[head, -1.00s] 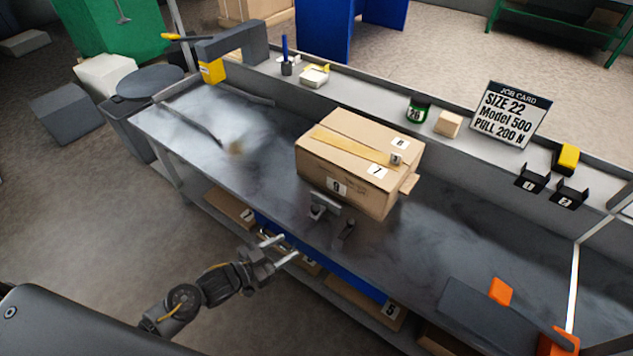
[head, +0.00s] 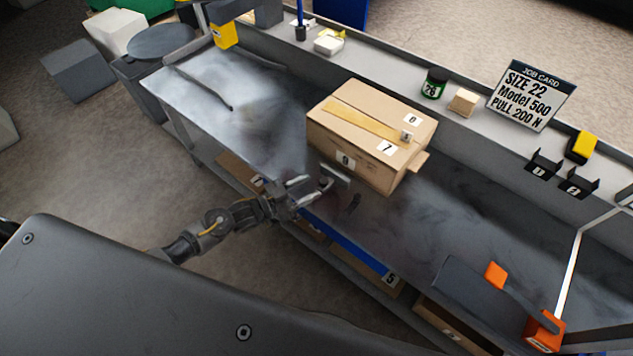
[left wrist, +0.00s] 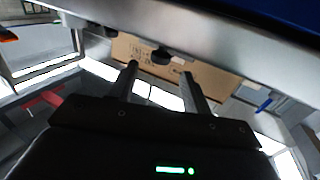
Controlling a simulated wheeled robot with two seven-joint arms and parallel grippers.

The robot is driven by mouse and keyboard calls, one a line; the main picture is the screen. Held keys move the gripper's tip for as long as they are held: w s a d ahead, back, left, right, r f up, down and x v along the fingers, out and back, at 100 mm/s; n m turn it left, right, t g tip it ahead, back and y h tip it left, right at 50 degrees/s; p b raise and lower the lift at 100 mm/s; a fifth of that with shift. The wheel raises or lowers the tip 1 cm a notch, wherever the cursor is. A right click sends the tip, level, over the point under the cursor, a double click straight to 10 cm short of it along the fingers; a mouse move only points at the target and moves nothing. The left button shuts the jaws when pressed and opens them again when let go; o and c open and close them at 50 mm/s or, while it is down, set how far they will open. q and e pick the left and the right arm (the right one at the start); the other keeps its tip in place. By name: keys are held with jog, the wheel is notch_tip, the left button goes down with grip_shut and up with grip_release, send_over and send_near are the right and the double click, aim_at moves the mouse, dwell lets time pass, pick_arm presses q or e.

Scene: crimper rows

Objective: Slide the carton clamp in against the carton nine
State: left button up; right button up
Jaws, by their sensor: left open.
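The brown carton (head: 322,136) sits on the bench top, with tape along its top and numbered labels. The label on its near side is small and looks like a nine. The grey carton clamp (head: 338,176) stands on the bench at the carton's near side; I cannot tell if it touches. My left gripper (head: 307,189) is open at the bench's front edge, its fingertips close to the clamp's near end. In the left wrist view the carton (left wrist: 215,80) lies beyond the open fingers (left wrist: 158,74), and a dark knob shows between them. My right gripper is not in view.
The bench (head: 450,220) has bare room left and right of the carton. A back shelf holds a job card (head: 530,95), a green-labelled jar (head: 434,84) and a wooden block (head: 463,102). Orange-ended parts (head: 495,275) lie at the right. More cartons sit below the bench.

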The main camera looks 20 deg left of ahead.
aim_at(320, 182)
pick_arm(q)
jog(key=shift+x, duration=1.75)
grip_shut()
